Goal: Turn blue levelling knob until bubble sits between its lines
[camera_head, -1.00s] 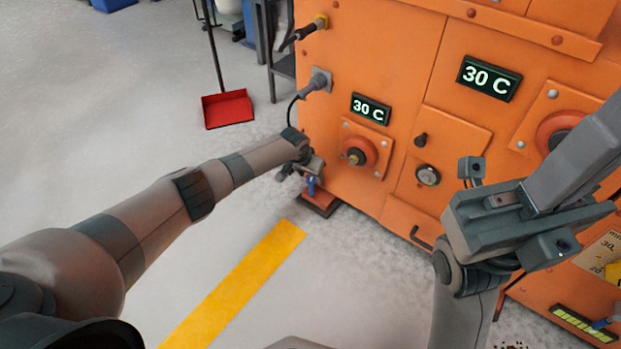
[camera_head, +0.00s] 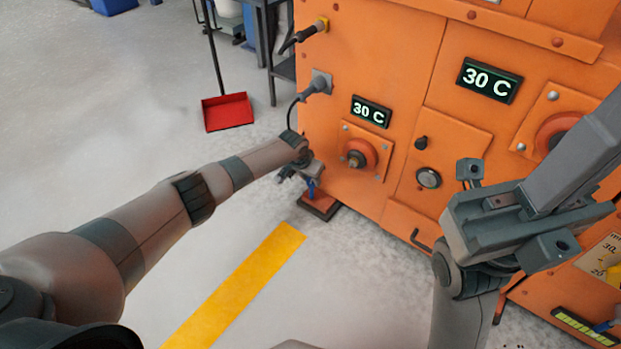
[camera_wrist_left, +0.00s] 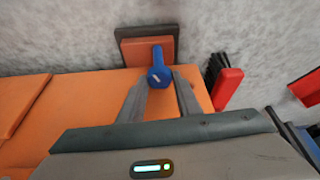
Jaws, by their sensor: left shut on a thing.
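The blue levelling knob (camera_head: 311,188) stands on a foot plate (camera_head: 320,206) at the lower left corner of the orange machine. The left wrist view shows the knob (camera_wrist_left: 158,74) with a white mark on its head, between the fingertips of my left gripper (camera_wrist_left: 160,82). My left gripper (camera_head: 305,173) is shut on the knob. My right gripper (camera_head: 512,212) hangs in front of the machine at the right, away from the knob; whether its jaws are open is unclear. I cannot make out the bubble or its lines.
The orange machine (camera_head: 390,60) fills the right side, with displays reading 30 C and a round red fitting (camera_head: 357,153) above the knob. A yellow-green segmented strip (camera_head: 588,328) shows at the lower right. A red dustpan (camera_head: 226,111) and yellow floor stripe (camera_head: 235,285) are at left.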

